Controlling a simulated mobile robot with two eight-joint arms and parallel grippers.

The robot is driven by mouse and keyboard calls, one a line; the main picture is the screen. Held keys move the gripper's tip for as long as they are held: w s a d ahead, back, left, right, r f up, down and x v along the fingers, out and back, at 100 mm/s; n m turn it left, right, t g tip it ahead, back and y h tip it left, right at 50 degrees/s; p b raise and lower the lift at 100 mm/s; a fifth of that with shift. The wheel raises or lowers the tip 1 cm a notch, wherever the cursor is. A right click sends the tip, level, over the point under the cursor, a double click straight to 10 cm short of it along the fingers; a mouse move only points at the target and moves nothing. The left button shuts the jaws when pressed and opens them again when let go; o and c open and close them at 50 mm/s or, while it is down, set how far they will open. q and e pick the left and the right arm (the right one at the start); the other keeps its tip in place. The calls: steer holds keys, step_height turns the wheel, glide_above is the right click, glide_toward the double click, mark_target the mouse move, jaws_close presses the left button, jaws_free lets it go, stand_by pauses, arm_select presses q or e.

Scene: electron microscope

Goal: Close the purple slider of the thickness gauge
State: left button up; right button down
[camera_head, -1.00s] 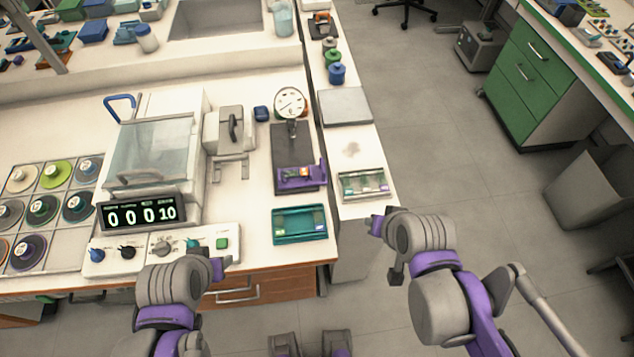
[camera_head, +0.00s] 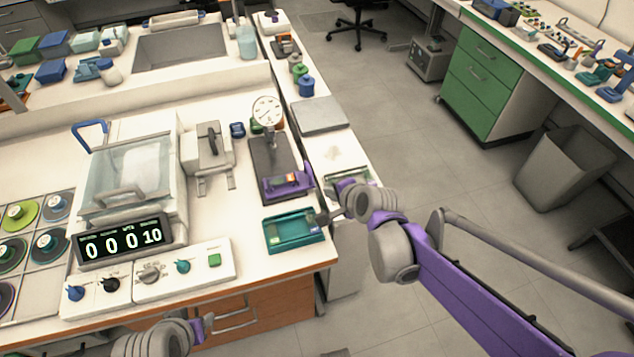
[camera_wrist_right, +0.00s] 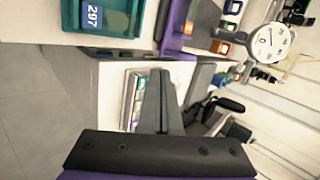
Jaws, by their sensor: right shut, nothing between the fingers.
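The thickness gauge stands on the bench with its round white dial (camera_head: 267,111) above a dark base. Its purple slider (camera_head: 286,187) is at the near end of the base, with a small orange part on it. In the right wrist view the dial (camera_wrist_right: 274,42) is at the upper right and the purple slider (camera_wrist_right: 176,28) is at the top. My right gripper (camera_head: 324,217) is shut and empty, to the right of the teal tray and apart from the slider. Its fingers also show in the wrist view (camera_wrist_right: 160,100). My left gripper (camera_head: 207,325) is low at the bench front; its jaw state is unclear.
The teal tray (camera_head: 270,238) lies just in front of the gauge. A pale tray (camera_head: 345,168) is partly hidden behind my right wrist. A control box with a display (camera_head: 122,238) stands left. Open floor lies to the right of the bench.

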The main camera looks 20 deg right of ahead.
mark_target(312, 180)
steer(key=w+f, duration=0.1)
steer(key=w, duration=0.1)
steer(key=w+a+f, duration=0.1)
steer(key=w, duration=0.2)
steer(key=shift+w+a+f, duration=0.15)
steer(key=shift+w+f, duration=0.15)
steer(key=shift+f, duration=0.1)
steer(key=shift+w+a, duration=0.15)
steer(key=shift+w, duration=0.3)
steer(key=w, duration=1.3)
steer(key=shift+w+a+b, duration=0.2)
steer(key=shift+w+b, duration=0.05)
steer(key=shift+b, duration=0.2)
steer(key=shift+r, duration=0.1)
